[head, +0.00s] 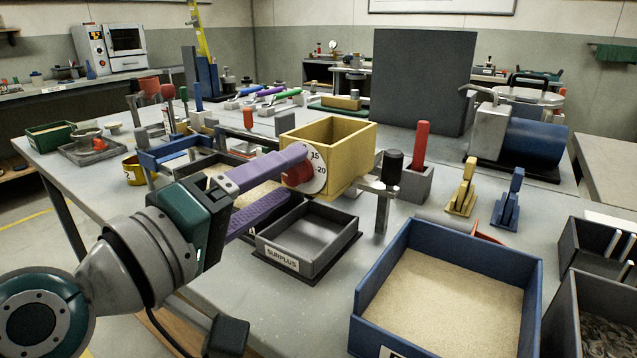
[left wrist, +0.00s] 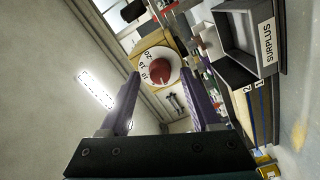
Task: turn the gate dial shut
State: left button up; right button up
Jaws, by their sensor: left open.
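The gate dial is a white numbered disc (head: 317,178) with a red knob (head: 297,175), mounted on the side of a yellow open box (head: 345,137). The numbers 15 and 20 are readable on its face. In the left wrist view the disc (left wrist: 149,60) and its red knob (left wrist: 160,73) lie ahead, between the purple fingers. My left gripper (head: 292,172) is open, with one finger above and one below the knob in the head view. I cannot tell whether either finger touches it. My right gripper is not in view.
A grey SURPLUS tray (head: 308,238) sits below the dial, close under my left gripper. A blue bin of sand (head: 450,250) stands at front right. A post with a black knob (head: 388,185) stands right of the yellow box. Tools crowd the table behind.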

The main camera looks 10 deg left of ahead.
pick_arm(q)
jog(key=v, duration=0.9)
jog(key=shift+s+r, duration=0.1)
jog(key=s+d+r+m+g+p, duration=0.2)
jog(key=s+d+m+g+p, duration=0.35)
jog(key=m+g+p, duration=0.35)
jog(key=s+a+r+m+g+y+p, duration=0.2)
jog(key=s+a+g+y+p, duration=0.2)
jog(key=s+a+y+p, duration=0.45)
notch_tip(320, 180, up, 37)
jog(key=s+d+h+p, duration=0.1)
jog(key=s+h+p, duration=0.1)
jog(key=p, duration=3.4)
jog(key=shift+s+r, duration=0.25)
